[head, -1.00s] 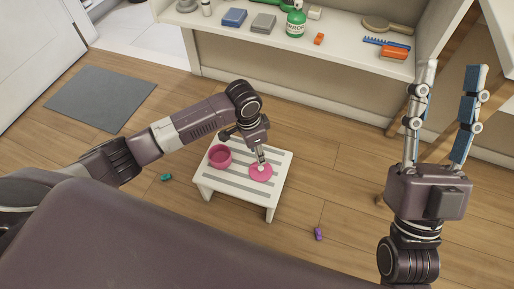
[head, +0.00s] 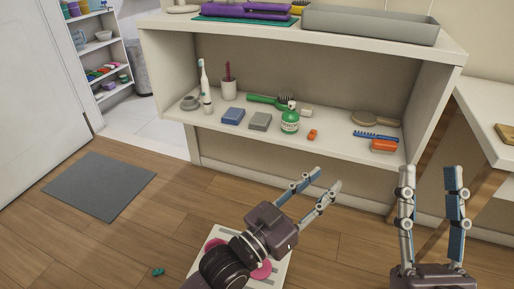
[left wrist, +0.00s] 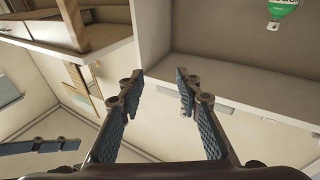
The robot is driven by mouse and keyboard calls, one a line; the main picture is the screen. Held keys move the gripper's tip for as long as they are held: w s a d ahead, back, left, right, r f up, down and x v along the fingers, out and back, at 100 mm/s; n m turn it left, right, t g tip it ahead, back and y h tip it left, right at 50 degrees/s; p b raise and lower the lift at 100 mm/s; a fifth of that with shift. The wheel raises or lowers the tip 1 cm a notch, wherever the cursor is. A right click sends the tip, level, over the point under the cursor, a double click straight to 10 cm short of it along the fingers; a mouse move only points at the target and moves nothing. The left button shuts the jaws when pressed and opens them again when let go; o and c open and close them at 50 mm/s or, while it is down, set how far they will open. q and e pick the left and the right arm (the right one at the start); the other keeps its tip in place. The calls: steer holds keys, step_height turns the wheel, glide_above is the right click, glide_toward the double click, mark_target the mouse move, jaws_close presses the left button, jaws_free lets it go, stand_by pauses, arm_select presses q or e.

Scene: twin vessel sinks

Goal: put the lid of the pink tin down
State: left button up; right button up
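The pink lid (head: 262,271) lies on the small white stool (head: 282,273), partly hidden behind my left arm. The pink tin (head: 213,243) stands on the stool to the left of the lid and is mostly covered by my arm. My left gripper (head: 327,178) is open and empty, raised above the stool and pointing toward the shelf. In the left wrist view its two fingers (left wrist: 160,74) are apart with nothing between them. My right gripper (head: 430,168) is open and empty at the right of the head view.
A white shelf unit (head: 215,135) stands ahead, holding a green bottle (head: 289,122), a blue box (head: 233,117), a grey box (head: 260,121), brushes and a cup. A grey tray (head: 370,24) is on its top. A grey mat (head: 99,185) lies on open floor at left.

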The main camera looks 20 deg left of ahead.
arm_select(q)
steer(key=s+a+r+n+t+y, duration=0.1)
steer(key=s+a+r+t, duration=0.3)
steer(key=r, duration=0.3)
steer(key=s+a+r+n+t+y, duration=0.2)
steer(key=s+a+r+t, duration=0.2)
steer(key=s+a+r, duration=0.2)
step_height(320, 180, up, 2)
steer(key=shift+s+a+r, duration=0.1)
steer(key=shift+s+a, duration=0.25)
steer(key=shift+y, duration=0.3)
